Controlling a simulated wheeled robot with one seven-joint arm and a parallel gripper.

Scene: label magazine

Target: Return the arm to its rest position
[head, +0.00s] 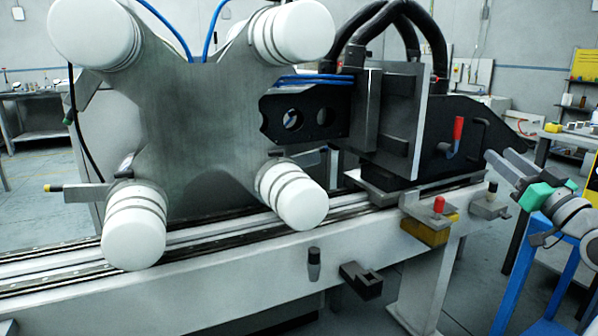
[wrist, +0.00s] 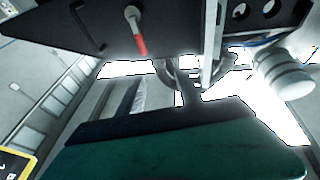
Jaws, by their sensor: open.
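My gripper (head: 503,162) is at the right edge of the head view, its grey fingers pointing left and up, with green parts behind them. It is open, and nothing shows between the fingers. It is to the right of the label machine and apart from the red-handled lever (head: 458,132). In the wrist view the lever (wrist: 137,30) shows at the top, with its red handle hanging down in the picture. A green and dark part of my gripper fills the bottom of that view. Most of my arm is out of view.
A grey plate (head: 205,110) with white rollers (head: 295,195) stands on a long rail beam (head: 200,290). A red knob (head: 439,204) on a yellow block (head: 428,232) is at the beam's right end. A blue frame (head: 522,250) stands below my gripper.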

